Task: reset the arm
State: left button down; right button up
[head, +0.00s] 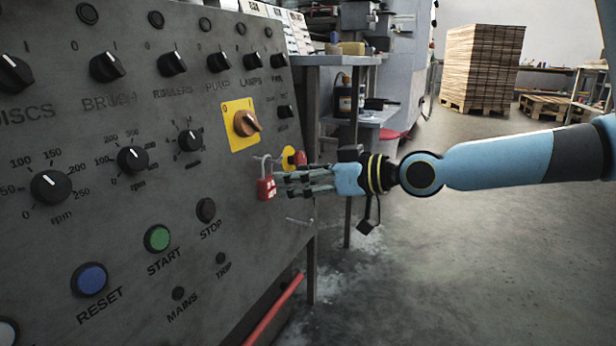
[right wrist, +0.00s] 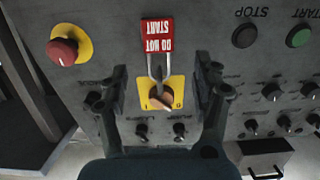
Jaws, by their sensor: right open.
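My right arm (head: 500,158) reaches in from the right toward the grey control panel (head: 60,130). My right gripper (head: 284,185) is open, with its fingertips close to a red padlock (head: 266,188) at the panel's right edge. In the right wrist view, the fingers (right wrist: 161,78) are spread either side of the padlock (right wrist: 158,36), which bears the words DO NOT START. Nothing shows clamped between them. Whether a finger touches the padlock, I cannot tell. My left gripper is not in view.
The panel carries a yellow-plated rotary switch (head: 246,123), black knobs, a green START button (head: 157,238) and a blue RESET button (head: 89,279). A red mushroom button (right wrist: 64,50) is near the gripper. A metal table (head: 340,60) stands behind. Floor at right (head: 470,270) is clear.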

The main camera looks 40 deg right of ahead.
jog(key=shift+v, duration=0.95)
jog(key=shift+d, duration=0.1)
